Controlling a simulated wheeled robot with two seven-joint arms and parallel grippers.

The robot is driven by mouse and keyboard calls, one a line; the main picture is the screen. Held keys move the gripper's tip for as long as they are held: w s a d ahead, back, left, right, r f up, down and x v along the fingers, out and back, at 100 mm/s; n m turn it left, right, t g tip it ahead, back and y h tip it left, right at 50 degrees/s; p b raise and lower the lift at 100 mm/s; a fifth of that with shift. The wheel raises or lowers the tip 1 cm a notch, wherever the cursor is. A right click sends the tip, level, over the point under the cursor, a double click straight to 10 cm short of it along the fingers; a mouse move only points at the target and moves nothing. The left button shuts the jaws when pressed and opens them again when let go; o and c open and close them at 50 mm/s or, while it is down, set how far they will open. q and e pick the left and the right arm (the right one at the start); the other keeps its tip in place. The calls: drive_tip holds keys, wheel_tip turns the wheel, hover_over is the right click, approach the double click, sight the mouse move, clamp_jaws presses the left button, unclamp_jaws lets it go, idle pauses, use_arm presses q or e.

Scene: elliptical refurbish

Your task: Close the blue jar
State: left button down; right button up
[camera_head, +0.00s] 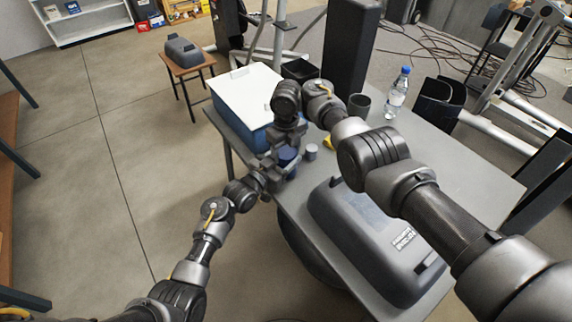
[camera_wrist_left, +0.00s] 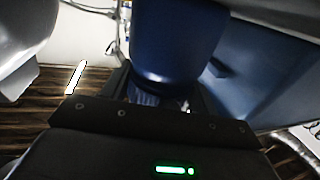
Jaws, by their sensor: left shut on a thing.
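The blue jar (camera_head: 288,155) is at the near left edge of the grey table. My left gripper (camera_head: 279,163) is shut on it. In the left wrist view the jar (camera_wrist_left: 178,40) stands large and dark blue between the fingers of my left gripper (camera_wrist_left: 160,95). My right gripper (camera_head: 287,136) points down right above the jar, close to it. Its fingers are too small and dark to show whether they are open. The top of the jar is hidden by my right gripper, so I cannot see a lid.
A blue box with a white top (camera_head: 248,92) stands just behind. A small grey cylinder (camera_head: 311,151) and a yellow thing (camera_head: 328,142) lie beside the jar. A dark cup (camera_head: 359,104) and water bottle (camera_head: 397,92) stand farther back. A large grey case (camera_head: 350,225) fills the near table (camera_head: 470,165).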

drive_tip(key=c, duration=0.5)
drive_tip(key=m, duration=0.3)
drive_tip(key=shift+d+m, duration=0.1)
drive_tip(key=shift+m, duration=0.2)
drive_tip(key=o, duration=1.1)
drive_tip(key=shift+c, duration=0.2)
drive_tip(key=shift+r, duration=2.3)
drive_tip(key=shift+o, duration=0.2)
drive_tip(key=o, duration=0.4)
drive_tip(key=shift+c, duration=0.2)
